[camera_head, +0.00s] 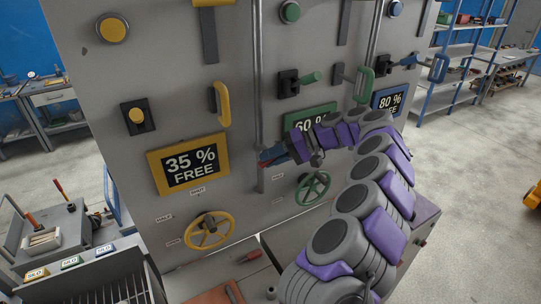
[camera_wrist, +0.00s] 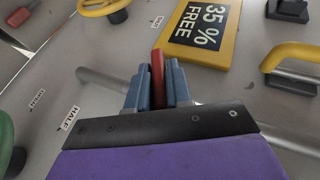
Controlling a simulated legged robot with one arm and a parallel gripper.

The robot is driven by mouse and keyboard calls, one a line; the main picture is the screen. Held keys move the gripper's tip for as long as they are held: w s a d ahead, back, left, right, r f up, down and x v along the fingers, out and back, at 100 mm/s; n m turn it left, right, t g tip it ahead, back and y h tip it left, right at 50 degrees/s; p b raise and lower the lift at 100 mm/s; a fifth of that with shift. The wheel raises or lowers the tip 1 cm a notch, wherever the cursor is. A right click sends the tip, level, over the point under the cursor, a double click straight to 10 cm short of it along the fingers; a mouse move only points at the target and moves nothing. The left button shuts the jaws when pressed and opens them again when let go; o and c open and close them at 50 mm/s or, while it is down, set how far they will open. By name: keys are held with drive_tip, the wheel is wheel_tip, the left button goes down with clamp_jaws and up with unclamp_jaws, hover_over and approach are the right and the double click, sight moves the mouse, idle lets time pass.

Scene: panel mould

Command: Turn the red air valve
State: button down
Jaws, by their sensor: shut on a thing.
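The red air valve shows as a red lever (camera_wrist: 157,66) in the wrist view, upright between the two blue fingers of my gripper (camera_wrist: 158,80). The fingers are shut on it from both sides. The lever lies in front of a grey vertical pipe, which shows as a grey bar (camera_wrist: 98,79) in the wrist view. In the head view my gripper (camera_head: 271,156) reaches in from the right to the lower part of the pipe (camera_head: 258,90). Only a little red shows there; the gripper hides most of the lever and its joint.
A yellow "35 % FREE" sign (camera_head: 188,164) is left of my gripper. A green sign (camera_head: 310,119) is partly behind my arm. A yellow handwheel (camera_head: 209,231) and a green handwheel (camera_head: 312,188) sit below. A yellow handle (camera_head: 222,104) sticks out above.

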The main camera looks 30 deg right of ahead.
drive_tip(key=shift+d+f+m+t+y, duration=0.1)
drive_tip(key=shift+f+m+t+y, duration=0.1)
drive_tip(key=shift+y, duration=0.4)
drive_tip(key=shift+f+m+t+y, duration=0.1)
drive_tip(key=shift+m+y, duration=0.1)
drive_tip(key=shift+y, duration=0.4)
drive_tip(key=shift+m+t+y, duration=0.4)
drive_tip(key=shift+m+y, duration=0.1)
drive_tip(key=shift+y, duration=0.7)
drive_tip(key=c, duration=1.1)
unclamp_jaws()
drive_tip(key=shift+d, duration=0.2)
